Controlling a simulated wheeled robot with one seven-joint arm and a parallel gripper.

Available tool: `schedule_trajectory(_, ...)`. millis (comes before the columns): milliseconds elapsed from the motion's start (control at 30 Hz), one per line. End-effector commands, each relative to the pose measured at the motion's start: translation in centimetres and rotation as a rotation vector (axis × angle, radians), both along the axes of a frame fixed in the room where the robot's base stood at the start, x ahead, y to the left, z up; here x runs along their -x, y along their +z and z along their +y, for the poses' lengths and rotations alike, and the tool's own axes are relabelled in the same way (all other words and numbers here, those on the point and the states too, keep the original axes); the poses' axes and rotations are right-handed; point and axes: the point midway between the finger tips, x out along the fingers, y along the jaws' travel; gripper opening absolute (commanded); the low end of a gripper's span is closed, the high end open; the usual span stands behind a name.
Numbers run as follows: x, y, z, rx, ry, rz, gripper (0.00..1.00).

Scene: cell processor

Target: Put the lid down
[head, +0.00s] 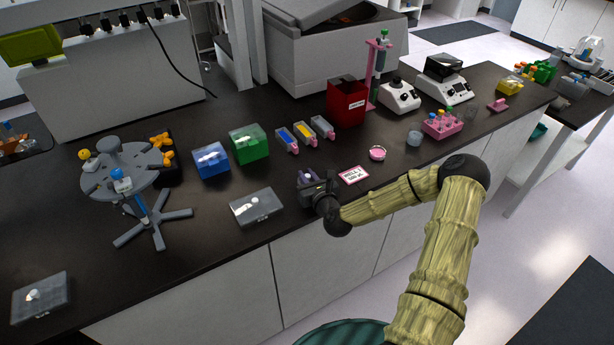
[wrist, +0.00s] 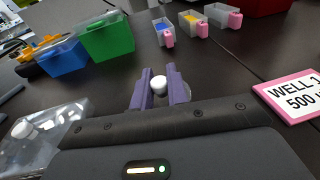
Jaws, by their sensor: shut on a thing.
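My gripper (wrist: 160,90) is shut on a small white round knob (wrist: 159,84), held between its two purple fingers. I take the knob to be the lid's handle; the rest of the lid is mostly hidden by my gripper, with only a faint clear edge beside the right finger. In the head view my gripper (head: 308,177) is over the bench near its front edge. A clear box with a white knob on top (head: 257,206) stands on the bench to its left, apart from it. That box also shows at the lower left of the wrist view (wrist: 45,135).
A pink-edged "WELL" card (head: 353,175) lies right of my gripper. A blue bin (head: 211,160), a green bin (head: 249,142) and several small trays stand behind. A grey pipette carousel (head: 120,170) is at left. Bare bench lies between my gripper and the bins.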

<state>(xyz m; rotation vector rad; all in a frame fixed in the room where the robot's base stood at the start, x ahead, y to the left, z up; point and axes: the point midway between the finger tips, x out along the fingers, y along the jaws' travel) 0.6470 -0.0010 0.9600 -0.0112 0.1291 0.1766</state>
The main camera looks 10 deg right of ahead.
Motion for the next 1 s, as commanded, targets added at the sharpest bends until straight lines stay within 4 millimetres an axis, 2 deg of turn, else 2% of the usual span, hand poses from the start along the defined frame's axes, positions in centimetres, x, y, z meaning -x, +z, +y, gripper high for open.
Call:
schedule_trajectory(167,0.0,-0.3,0.4,-0.001,0.007,0.0,0.0)
schedule_trajectory(200,0.0,-0.3,0.4,-0.001,0.007,0.0,0.17)
schedule_trajectory(300,0.0,-0.3,0.4,-0.001,0.006,0.0,0.37)
schedule_trajectory(633,0.0,-0.1,0.1,0.0,0.001,0.0,0.37)
schedule_trajectory(833,0.0,1.3,0.1,0.001,0.001,-0.001,0.37)
schedule_trajectory(1000,2.5,1.0,-0.4,-0.003,0.002,0.002,0.37)
